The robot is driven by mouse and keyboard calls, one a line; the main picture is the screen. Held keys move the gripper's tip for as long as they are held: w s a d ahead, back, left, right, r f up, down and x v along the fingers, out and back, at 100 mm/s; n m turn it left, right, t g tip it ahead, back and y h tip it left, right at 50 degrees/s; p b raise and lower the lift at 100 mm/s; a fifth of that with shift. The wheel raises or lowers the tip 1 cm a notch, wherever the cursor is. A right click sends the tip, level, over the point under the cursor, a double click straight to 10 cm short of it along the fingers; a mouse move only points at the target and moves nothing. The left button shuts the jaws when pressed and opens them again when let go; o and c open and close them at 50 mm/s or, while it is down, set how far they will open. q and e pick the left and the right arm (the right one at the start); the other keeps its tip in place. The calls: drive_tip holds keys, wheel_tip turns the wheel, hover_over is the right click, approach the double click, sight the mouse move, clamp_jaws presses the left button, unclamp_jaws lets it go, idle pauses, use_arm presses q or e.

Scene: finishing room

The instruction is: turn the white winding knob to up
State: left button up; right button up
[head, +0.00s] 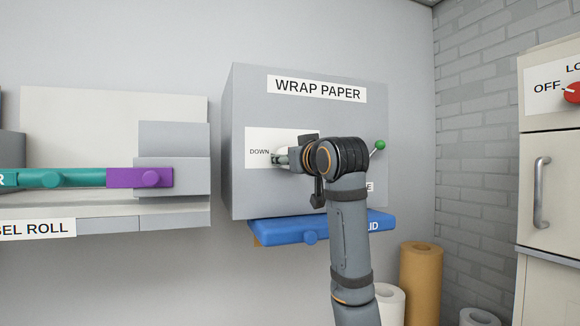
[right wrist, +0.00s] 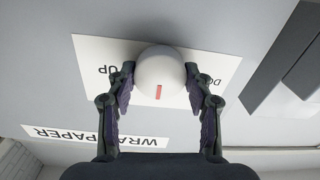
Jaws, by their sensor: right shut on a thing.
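The white winding knob (right wrist: 160,66) is a round knob with a short red mark, on a white plate (right wrist: 105,50) lettered UP and DOWN. The right wrist view shows the panel upside down. There the mark points toward the WRAP PAPER label, at neither word; UP is left of the knob and DOWN right. My right gripper (right wrist: 160,76) is shut on the knob, one finger on each side. In the head view the plate (head: 259,139) shows DOWN at its left; my right gripper and wrist hide most of the knob and UP. My left gripper is out of view.
The grey WRAP PAPER box (head: 310,118) has a green-tipped lever (head: 380,145) at right and a blue lid (head: 280,231) below. A teal and purple bar (head: 75,178) is at left. Paper rolls (head: 420,280) and a cabinet with a red knob (head: 572,93) stand right.

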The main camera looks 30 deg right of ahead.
drive_tip(key=shift+m+h+b, duration=0.3)
drive_tip(key=shift+m+b, duration=3.9)
drive_tip(key=shift+m, duration=3.6)
drive_tip(key=o, duration=1.2)
drive_tip(key=shift+s+d, duration=0.1)
drive_tip(key=v, duration=1.2)
